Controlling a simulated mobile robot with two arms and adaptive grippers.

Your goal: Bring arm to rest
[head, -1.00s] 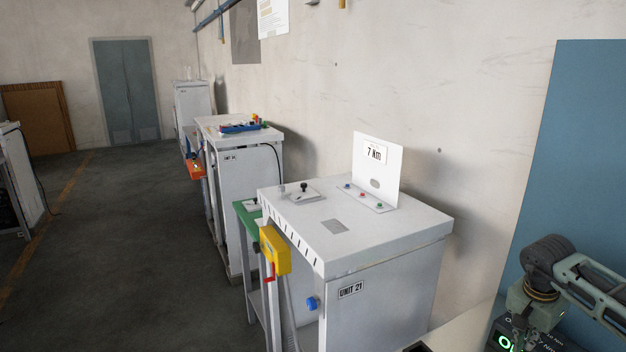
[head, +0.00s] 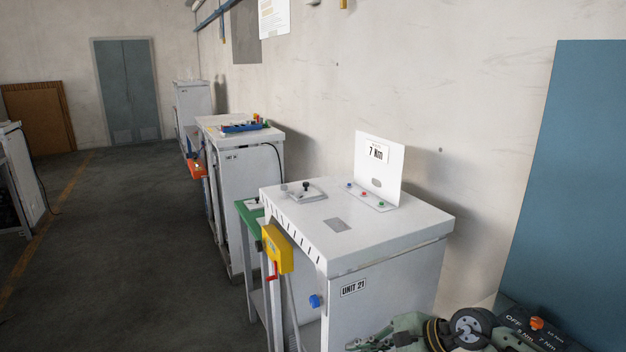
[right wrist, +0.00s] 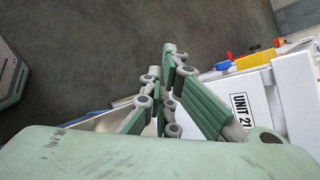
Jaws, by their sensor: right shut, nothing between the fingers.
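My right arm shows at the bottom right of the head view, with its green gripper (head: 376,342) low at the front side of the white UNIT 21 cabinet, partly cut off by the frame's lower edge. The same gripper fills the middle of the right wrist view (right wrist: 162,78). Its green padded fingers are shut with nothing between them. The UNIT 21 cabinet (head: 395,275) also shows at the right of the wrist view (right wrist: 292,92). My left gripper is not in view.
A black box (head: 518,318) with an orange knob and OFF and Nm marks stands behind my right wrist, before a blue panel (head: 575,180). A yellow box with a red handle (head: 277,250) hangs on the cabinet. More cabinets line the wall. The floor (head: 130,250) at left is clear.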

